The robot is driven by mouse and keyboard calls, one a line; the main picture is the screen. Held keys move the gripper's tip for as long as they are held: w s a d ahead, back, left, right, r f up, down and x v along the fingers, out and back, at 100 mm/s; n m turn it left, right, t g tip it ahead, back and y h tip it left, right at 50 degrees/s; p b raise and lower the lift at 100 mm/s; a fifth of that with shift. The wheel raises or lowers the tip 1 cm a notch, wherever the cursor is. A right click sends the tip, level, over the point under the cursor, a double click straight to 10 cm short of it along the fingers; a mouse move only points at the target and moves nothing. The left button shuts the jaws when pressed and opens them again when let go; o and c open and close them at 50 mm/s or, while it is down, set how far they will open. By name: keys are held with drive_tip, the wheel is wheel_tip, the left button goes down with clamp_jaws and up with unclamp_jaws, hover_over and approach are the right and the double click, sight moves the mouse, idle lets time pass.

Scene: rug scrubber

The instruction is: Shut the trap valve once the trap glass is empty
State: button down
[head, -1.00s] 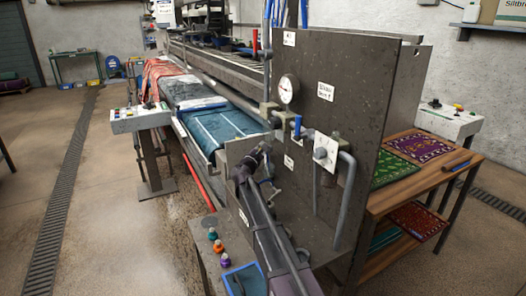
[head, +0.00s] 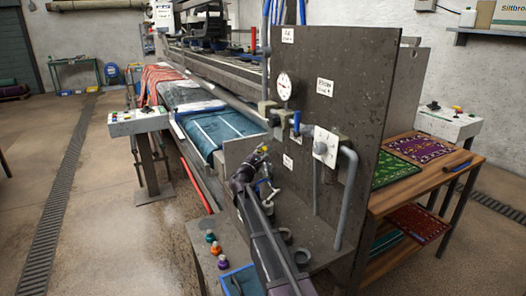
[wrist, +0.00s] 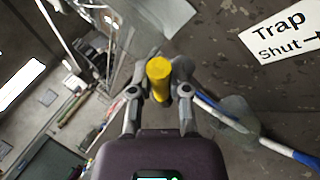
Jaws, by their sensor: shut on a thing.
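My gripper (wrist: 158,90) is shut on a yellow knob or handle end (wrist: 159,75), which stands up between the two fingertips in the wrist view. In the head view this yellow piece (head: 264,149) shows at the end of my arm, close to the dark panel. A white label reading "Trap Shut" with an arrow to the right (wrist: 285,33) is on the panel beside it. I take the yellow piece for the trap valve's handle; its body is mostly hidden. I cannot make out the trap glass or its level for certain.
The dark panel (head: 350,60) carries a gauge (head: 284,86), a blue valve handle (head: 296,122) and grey pipes (head: 346,195) right of my gripper. Grey cups (head: 285,235) stand below.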

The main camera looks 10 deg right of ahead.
drive_tip(key=c, duration=0.6)
unclamp_jaws()
drive_tip(key=shift+r+n+p, duration=0.2)
drive_tip(key=shift+n+p, duration=0.1)
drive_tip(key=shift+p, duration=0.15)
